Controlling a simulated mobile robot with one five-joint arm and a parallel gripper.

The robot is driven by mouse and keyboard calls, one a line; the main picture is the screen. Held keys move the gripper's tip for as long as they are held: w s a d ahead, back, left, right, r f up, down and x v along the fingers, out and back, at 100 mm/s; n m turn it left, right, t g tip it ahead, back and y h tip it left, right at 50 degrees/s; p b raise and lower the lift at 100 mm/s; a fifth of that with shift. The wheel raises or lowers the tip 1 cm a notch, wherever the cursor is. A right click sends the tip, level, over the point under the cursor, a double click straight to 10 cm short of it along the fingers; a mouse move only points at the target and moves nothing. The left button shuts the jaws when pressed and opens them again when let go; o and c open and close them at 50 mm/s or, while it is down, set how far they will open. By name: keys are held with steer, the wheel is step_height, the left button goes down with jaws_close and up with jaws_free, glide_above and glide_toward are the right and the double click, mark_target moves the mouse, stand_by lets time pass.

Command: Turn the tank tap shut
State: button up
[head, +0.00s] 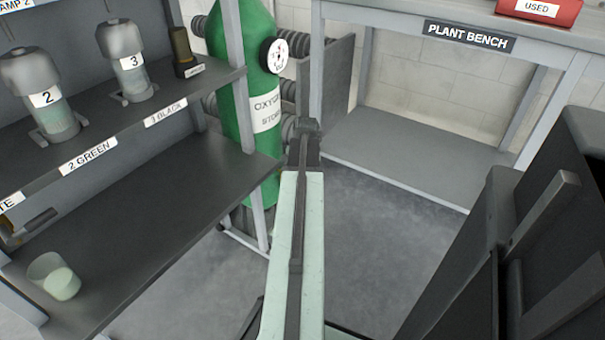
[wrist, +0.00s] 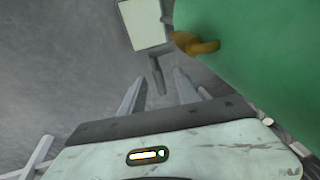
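The green tank (head: 240,85), with a white label whose text is partly cut off, stands behind the shelf's right post. It fills the upper right of the wrist view (wrist: 265,45). A brass-coloured tap (wrist: 197,44) sticks out from its side there; I cannot make it out in the head view. A round black-and-white wheel or dial (head: 273,55) sits higher on the tank.
A dark shelf unit (head: 150,190) at left carries numbered bottles (head: 50,100) and a pale cup (head: 55,278). The plant bench (head: 420,150) stands at the back right, with a red tray (head: 540,10) on top. A pale panel (wrist: 143,23) is beside the tap. Grey floor lies open between.

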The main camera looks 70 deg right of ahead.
steer(key=shift+d, duration=0.1)
steer(key=shift+s+r, duration=0.1)
steer(key=shift+r, duration=0.05)
steer(key=p+v, duration=0.7)
steer(key=shift+r+p, duration=0.25)
steer(key=shift+p, duration=0.05)
